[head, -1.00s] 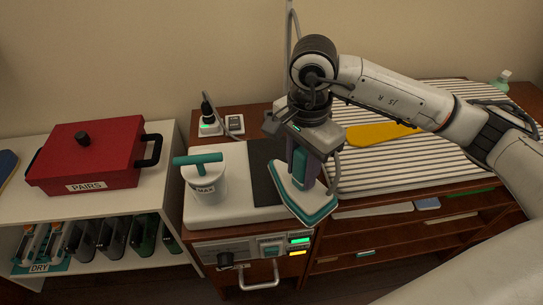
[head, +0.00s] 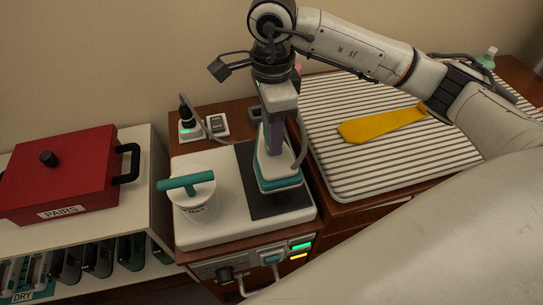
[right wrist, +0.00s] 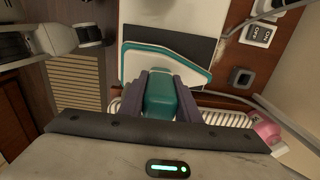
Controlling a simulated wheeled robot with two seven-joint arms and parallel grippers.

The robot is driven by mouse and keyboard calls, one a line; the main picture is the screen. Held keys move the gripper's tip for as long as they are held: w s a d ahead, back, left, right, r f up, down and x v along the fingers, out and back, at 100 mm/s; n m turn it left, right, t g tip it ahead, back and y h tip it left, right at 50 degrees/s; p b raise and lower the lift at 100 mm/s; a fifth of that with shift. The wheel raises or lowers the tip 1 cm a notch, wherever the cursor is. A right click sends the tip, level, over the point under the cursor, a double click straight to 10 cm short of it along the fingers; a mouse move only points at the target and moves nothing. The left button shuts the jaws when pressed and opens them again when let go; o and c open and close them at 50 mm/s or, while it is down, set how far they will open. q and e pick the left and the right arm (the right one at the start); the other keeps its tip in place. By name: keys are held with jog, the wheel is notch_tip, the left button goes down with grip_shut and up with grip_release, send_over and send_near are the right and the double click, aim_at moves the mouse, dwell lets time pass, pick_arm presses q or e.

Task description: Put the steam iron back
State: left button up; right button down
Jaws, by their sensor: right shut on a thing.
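The steam iron (head: 279,180), white with a teal edge and handle, is upright over the dark pad (head: 248,208) of the white iron station (head: 225,232). I cannot tell whether its sole touches the pad. My right gripper (head: 274,138) is shut on the iron's handle from above. In the right wrist view, the purple-grey fingers of the right gripper (right wrist: 163,92) close around the teal handle, and the iron's pointed soleplate (right wrist: 135,62) shows beyond them.
A white tank (head: 194,205) with a teal handle stands on the station's left. A socket block (head: 200,125) and cord are behind. A red lidded box (head: 75,175) sits on the left shelf. The striped board (head: 350,160) with a yellow tie (head: 382,124) lies right.

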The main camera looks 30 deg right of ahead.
jog(key=shift+f, duration=3)
jog(key=shift+f, duration=0.2)
jog(key=c, duration=1.3)
grip_release()
jog(key=shift+c, duration=0.2)
